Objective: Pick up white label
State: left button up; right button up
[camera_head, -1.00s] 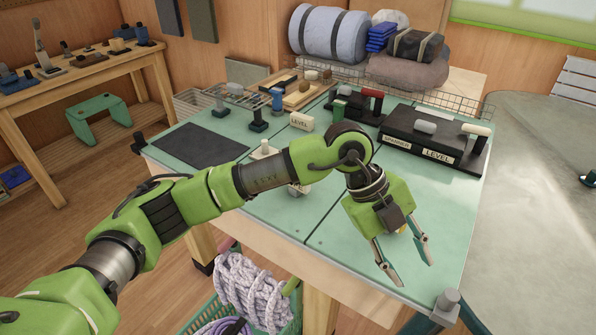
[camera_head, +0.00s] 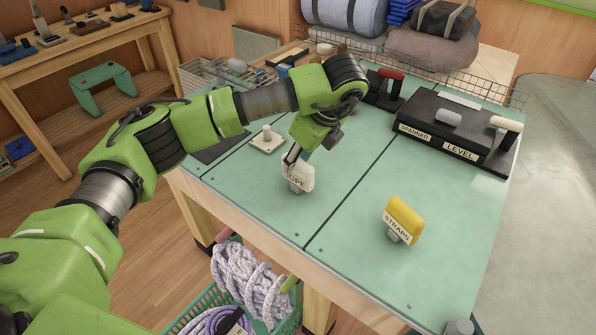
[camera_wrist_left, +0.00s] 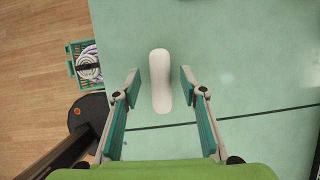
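The white label (camera_head: 300,178) stands on the green table top, its front lettering partly visible as "OPE". My left gripper (camera_head: 292,160) is over it, pointing down, its fingers partly overlapping the label in the head view. In the left wrist view the white label (camera_wrist_left: 160,88) is seen from above as a narrow pale bar. The open fingers of my left gripper (camera_wrist_left: 159,78) are on either side of it, with a gap at each side. My right gripper is not in view.
A yellow STRAPS label (camera_head: 403,220) stands to the right. A white post on a square base (camera_head: 267,139) is behind the white label. A black case with SPANNER and LEVEL labels (camera_head: 447,125) is at the back right. A rope crate (camera_head: 290,312) is below the table's front edge.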

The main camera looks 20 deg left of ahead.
pick_arm(q)
jog(key=shift+p+x, duration=0.4)
jog(key=shift+x, duration=0.6)
jog(key=x, duration=0.3)
jog(key=shift+f+p, duration=0.25)
jog(key=shift+p, duration=0.05)
jog(key=shift+f, duration=0.1)
grip_shut()
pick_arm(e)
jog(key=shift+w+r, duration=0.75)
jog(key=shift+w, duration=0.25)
